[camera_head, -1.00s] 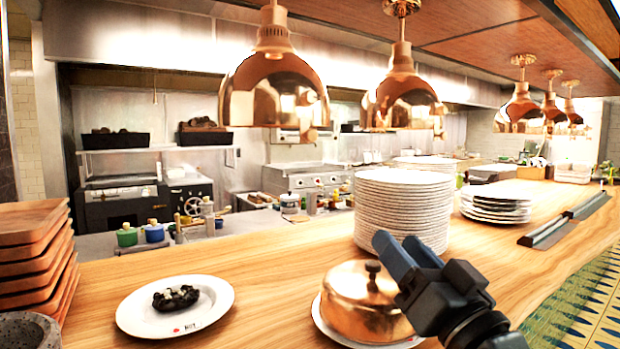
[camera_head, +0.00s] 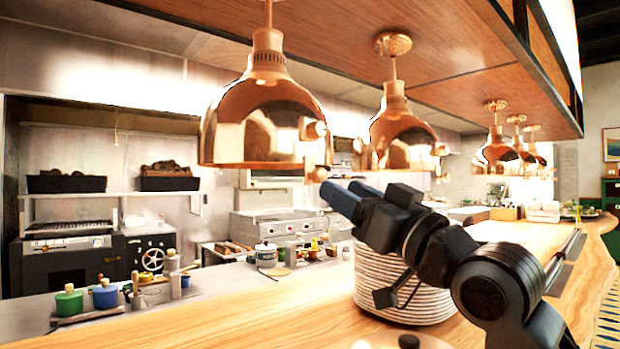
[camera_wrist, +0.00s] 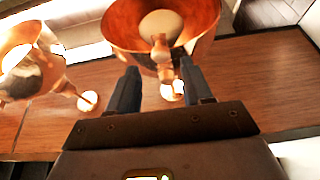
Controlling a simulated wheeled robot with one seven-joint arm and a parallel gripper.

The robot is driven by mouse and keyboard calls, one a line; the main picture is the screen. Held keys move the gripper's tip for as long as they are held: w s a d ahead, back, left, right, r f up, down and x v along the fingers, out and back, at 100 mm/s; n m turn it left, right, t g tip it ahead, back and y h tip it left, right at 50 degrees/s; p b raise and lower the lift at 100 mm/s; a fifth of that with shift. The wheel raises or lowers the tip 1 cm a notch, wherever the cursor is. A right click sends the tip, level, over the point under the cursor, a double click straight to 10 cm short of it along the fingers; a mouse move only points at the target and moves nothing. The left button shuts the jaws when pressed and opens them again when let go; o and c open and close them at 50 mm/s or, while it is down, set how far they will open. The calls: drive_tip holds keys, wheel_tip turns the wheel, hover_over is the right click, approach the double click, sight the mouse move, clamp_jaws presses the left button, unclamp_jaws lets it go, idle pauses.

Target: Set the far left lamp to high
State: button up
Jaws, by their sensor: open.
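The far left lamp is a shiny copper dome (camera_head: 258,122) hanging at the upper middle of the head view. A small copper knob (camera_head: 316,131) juts from its right side near the rim. My gripper (camera_head: 333,192) points up and left, its tips just below and right of that knob. In the wrist view a copper shade (camera_wrist: 118,22) with a pale bulb inside fills the top. Its knob (camera_wrist: 160,50) shows between my two open fingers (camera_wrist: 158,68). The fingers look empty; whether they touch the knob is unclear.
A second copper lamp (camera_head: 398,132) hangs to the right, with several more beyond. A plate stack (camera_head: 385,290) stands on the wooden counter (camera_head: 270,325) behind my arm. The wooden canopy (camera_head: 450,45) is above. Green and blue pots (camera_head: 104,295) stand at lower left.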

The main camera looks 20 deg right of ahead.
sight(320, 177)
drive_tip(key=p+x, duration=0.1)
drive_tip(key=x, duration=0.6)
drive_tip(key=shift+p, duration=0.35)
clamp_jaws()
